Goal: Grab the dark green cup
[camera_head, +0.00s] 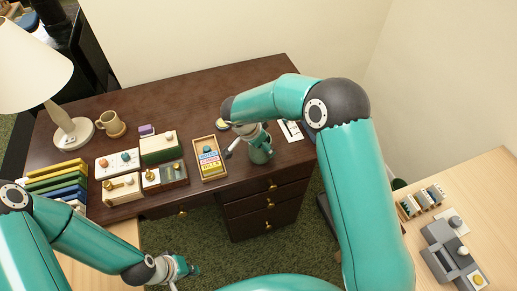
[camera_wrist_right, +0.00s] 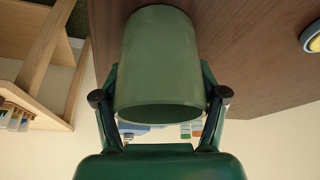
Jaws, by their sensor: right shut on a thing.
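The dark green cup (camera_head: 261,155) is near the front right of the dark brown desk (camera_head: 240,90) in the head view. It fills the middle of the right wrist view (camera_wrist_right: 160,62), between the two fingers. My right gripper (camera_head: 250,138) is shut on the cup, with a finger on each side of it. The arm and gripper hide part of the cup in the head view. I cannot tell whether its base touches the desk. My left gripper (camera_head: 184,273) is empty at the lower left, in front of the desk, its fingers apart.
A light wooden table (camera_head: 485,190) is at the right.

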